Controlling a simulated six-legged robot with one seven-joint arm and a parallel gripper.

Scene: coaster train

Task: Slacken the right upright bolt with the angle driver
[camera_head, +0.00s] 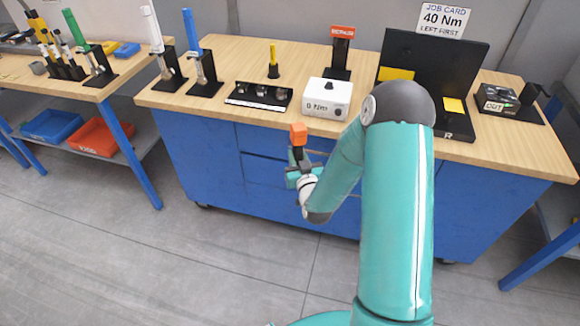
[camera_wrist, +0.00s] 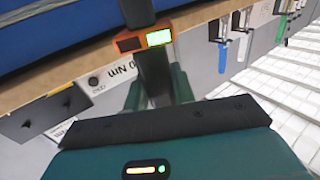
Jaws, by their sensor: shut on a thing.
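My gripper (camera_head: 299,172) is in front of the bench's front edge, left of the middle. It is shut on a black tool with an orange end (camera_head: 298,132), which I take to be the angle driver; it stands roughly upright. In the wrist view the tool (camera_wrist: 153,70) runs between my fingers, with a lit green display on an orange band. The black fixture (camera_head: 430,58) with yellow pads stands on the bench, right of my gripper, with an "R" mark at its right front. My arm hides part of it. I cannot make out the right upright bolt.
A white box (camera_head: 326,98) with a knob and a black socket tray (camera_head: 259,96) lie on the bench (camera_head: 215,108) behind my gripper. A job card (camera_head: 444,20) reads "40 Nm, left first". A black device (camera_head: 497,102) is far right. Tool stands (camera_head: 205,72) are left.

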